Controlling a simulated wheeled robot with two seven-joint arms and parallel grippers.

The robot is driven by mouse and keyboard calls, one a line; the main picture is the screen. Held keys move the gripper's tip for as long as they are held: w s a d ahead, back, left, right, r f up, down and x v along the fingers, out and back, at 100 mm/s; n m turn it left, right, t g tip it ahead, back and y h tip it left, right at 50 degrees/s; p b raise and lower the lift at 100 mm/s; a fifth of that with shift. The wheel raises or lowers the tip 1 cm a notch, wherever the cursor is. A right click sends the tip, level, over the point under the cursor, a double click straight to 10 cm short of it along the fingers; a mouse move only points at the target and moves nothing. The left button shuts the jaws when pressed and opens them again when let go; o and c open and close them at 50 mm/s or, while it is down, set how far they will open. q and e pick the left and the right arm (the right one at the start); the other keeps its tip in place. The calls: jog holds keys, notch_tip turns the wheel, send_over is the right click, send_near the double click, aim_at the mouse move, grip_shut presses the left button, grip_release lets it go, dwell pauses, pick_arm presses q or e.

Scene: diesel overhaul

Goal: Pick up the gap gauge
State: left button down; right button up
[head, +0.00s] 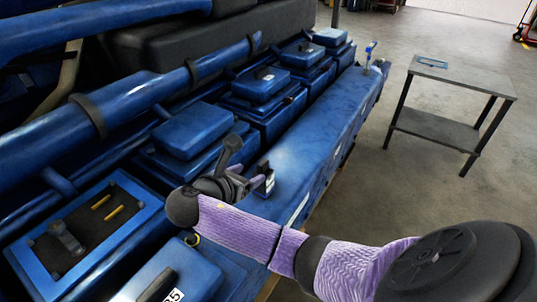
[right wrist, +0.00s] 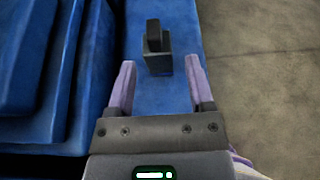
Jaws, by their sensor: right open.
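A small dark upright block with a narrower top, which looks like the gap gauge (head: 265,181), stands on the blue ledge of the engine. It also shows in the right wrist view (right wrist: 157,62), ahead of the fingers and roughly centred between them. My right gripper (head: 245,180) is open and empty, just left of the block in the head view. In the right wrist view my right gripper (right wrist: 160,75) has its two purple fingers apart, with tips near the block's lower part. Whether they touch it cannot be told. My left gripper is out of view.
Blue cylinder covers (head: 193,130) rise left of the ledge (head: 306,135). A blue-framed tray (head: 143,243) holds a dark part and two yellow pins. A blue-handled tool (head: 369,52) stands at the ledge's far end. A grey table (head: 468,80) stands right on open floor.

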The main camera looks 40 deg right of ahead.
aim_at(259, 165)
jog(key=x, duration=0.5)
jog(key=w+x, duration=0.1)
jog(key=x, duration=0.2)
grip_shut()
jog(key=shift+r, duration=0.1)
dwell(1.0)
